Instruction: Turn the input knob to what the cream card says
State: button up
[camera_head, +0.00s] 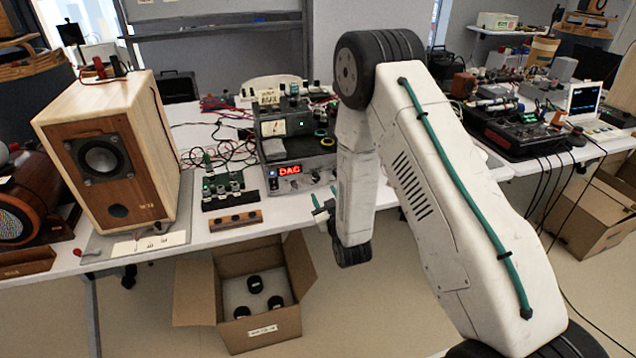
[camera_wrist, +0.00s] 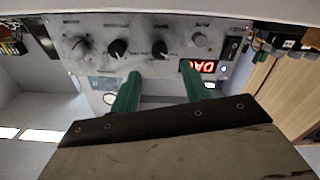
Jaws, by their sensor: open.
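The amplifier (camera_head: 300,150) stands on the bench, its red display (camera_head: 289,170) reading DAC. In the wrist view its front panel (camera_wrist: 140,25) appears upside down, with the red display (camera_wrist: 208,66) and a row of knobs: a large one (camera_wrist: 80,44), two dark ones, (camera_wrist: 118,48) and (camera_wrist: 160,48), and a pale one (camera_wrist: 200,40). Labels are too blurred to tell which is the input knob. A cream card (camera_head: 268,97) stands on top at the back; its writing is too small to read surely. My gripper (camera_wrist: 158,85) is open and empty, its green fingers in front of the panel.
A wooden speaker (camera_head: 110,150) stands left of the amplifier. A small circuit board (camera_head: 222,190) and a wooden block with holes (camera_head: 235,220) lie between them, with loose cables behind. An open cardboard box (camera_head: 250,330) sits on the floor below the bench edge.

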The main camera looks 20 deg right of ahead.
aim_at(316, 179)
jog(key=w, duration=0.7)
jog(key=shift+w, duration=0.2)
jog(key=c, duration=1)
